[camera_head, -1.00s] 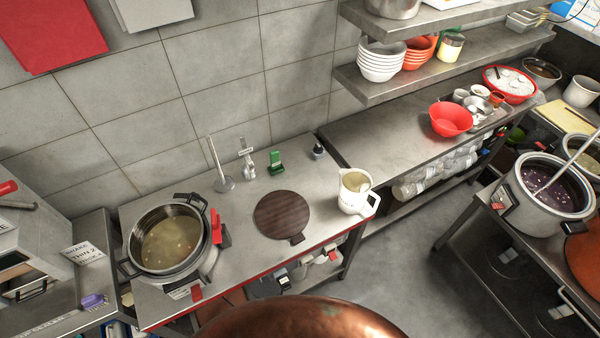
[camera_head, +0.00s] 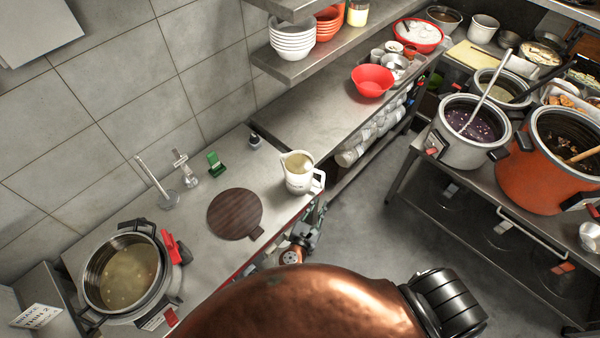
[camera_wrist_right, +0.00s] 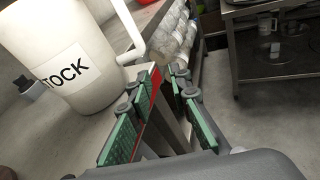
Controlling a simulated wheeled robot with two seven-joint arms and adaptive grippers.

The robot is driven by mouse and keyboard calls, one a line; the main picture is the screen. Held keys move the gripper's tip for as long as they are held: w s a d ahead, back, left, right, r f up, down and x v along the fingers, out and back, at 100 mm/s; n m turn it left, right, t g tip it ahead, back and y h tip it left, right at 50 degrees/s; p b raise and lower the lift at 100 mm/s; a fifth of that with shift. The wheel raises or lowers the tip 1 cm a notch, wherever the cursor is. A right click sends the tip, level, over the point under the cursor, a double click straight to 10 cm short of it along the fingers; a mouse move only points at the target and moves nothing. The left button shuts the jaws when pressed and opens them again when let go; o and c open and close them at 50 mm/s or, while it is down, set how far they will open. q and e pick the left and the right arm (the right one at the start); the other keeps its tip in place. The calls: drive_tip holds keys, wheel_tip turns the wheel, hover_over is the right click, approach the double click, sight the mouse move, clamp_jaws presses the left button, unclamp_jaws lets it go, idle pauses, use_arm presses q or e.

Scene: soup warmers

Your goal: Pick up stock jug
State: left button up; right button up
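The stock jug (camera_head: 298,178) is a white jug with pale liquid, upright at the right end of the steel counter (camera_head: 190,240). Its handle points right. In the right wrist view the jug (camera_wrist_right: 75,75) shows large at upper left, with a label partly reading "TOCK" and part of its handle. My right gripper (camera_head: 314,222) is just below the jug, by the counter's front edge. In the right wrist view my right gripper (camera_wrist_right: 163,100) has its green-padded fingers apart, with nothing seen held between them. The jug is beyond and left of the fingers. My left gripper is not in view.
A dark round board (camera_head: 235,213) lies left of the jug. A soup pot (camera_head: 150,290) stands at the counter's left end. A red bowl (camera_head: 372,80) is on the counter behind. Soup warmers (camera_head: 470,150) stand on the right table. Open floor lies between.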

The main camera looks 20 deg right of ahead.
drive_tip(key=n+t+h, duration=0.1)
drive_tip(key=h, duration=0.1)
approach(323, 178)
drive_tip(key=x, duration=0.3)
drive_tip(key=shift+w+d+f, duration=0.2)
drive_tip(key=shift+w+d, duration=0.1)
drive_tip(key=shift+d, duration=0.15)
drive_tip(key=p+x, duration=0.1)
drive_tip(key=x, duration=0.5)
drive_tip(key=shift+w+d, duration=0.15)
drive_tip(key=shift+w, duration=0.25)
drive_tip(key=shift+c, duration=0.3)
clamp_jaws()
